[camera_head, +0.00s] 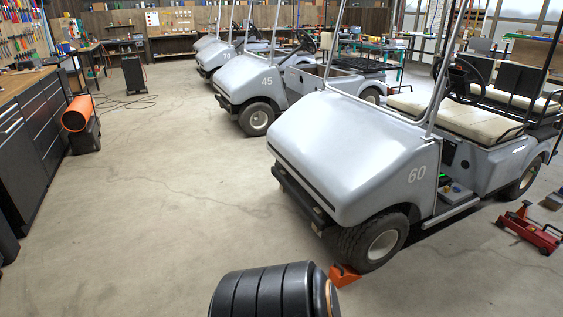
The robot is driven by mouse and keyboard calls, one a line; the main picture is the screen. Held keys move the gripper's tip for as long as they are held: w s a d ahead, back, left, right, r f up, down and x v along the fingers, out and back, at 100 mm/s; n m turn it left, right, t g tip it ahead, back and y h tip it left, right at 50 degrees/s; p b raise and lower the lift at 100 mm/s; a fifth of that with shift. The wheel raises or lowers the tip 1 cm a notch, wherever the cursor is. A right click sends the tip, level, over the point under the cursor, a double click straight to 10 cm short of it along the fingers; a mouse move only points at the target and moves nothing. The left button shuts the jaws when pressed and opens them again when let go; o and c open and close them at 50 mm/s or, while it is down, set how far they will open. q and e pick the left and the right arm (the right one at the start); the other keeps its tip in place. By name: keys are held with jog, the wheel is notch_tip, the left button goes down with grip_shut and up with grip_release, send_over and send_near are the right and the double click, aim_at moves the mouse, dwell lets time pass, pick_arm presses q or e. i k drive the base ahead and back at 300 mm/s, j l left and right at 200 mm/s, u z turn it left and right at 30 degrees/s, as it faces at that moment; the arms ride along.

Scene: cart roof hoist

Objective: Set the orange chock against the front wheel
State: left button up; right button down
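The orange chock (346,275) is on the floor at the bottom of the front wheel (378,246) of the grey cart numbered 60 (352,150). It lies at the tyre's lower left, right up by the tread; I cannot tell whether it touches. A black ribbed part of my own arm covers the floor just left of the chock. Neither of my grippers' fingers shows in this view.
A red floor jack (530,228) stands right of the cart. Other grey carts (245,85) are parked behind. An orange heater (78,113) stands by the dark cabinets (35,120) at left. The concrete floor (160,210) left of the cart is clear.

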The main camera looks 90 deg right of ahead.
aim_at(340, 274)
jog(key=i+l+z, duration=0.1)
jog(key=i+z, duration=0.55)
jog(key=z, duration=0.15)
jog(key=i+j+z, duration=0.1)
jog(key=i+z, duration=0.2)
jog(key=z, duration=0.15)
